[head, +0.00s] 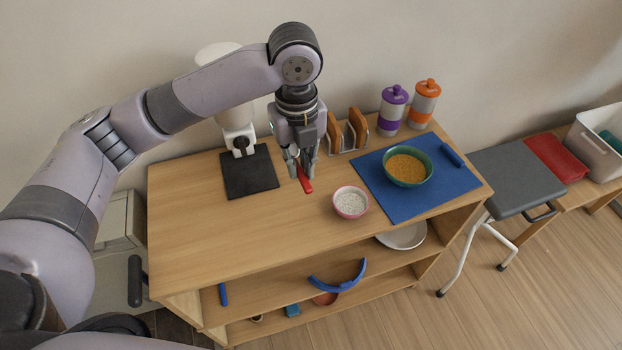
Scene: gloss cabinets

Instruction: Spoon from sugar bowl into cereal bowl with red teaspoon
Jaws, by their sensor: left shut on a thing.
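My left gripper (300,163) is shut on the red teaspoon (305,180) and holds it over the wooden cabinet top, to the left of the sugar bowl. The spoon points down and its upper part is hidden between the fingers. The pink sugar bowl (350,214) with white contents stands near the front edge of the top, apart from the spoon. The green cereal bowl (428,160) holds orange-yellow cereal and stands on a blue mat (398,212) to the right. My right gripper is not in view.
A rack with brown slices (357,121), a purple-lidded jar (392,110) and an orange-lidded jar (424,104) stand at the back. The top's front left (220,250) is clear. A grey stool (515,178) is at right.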

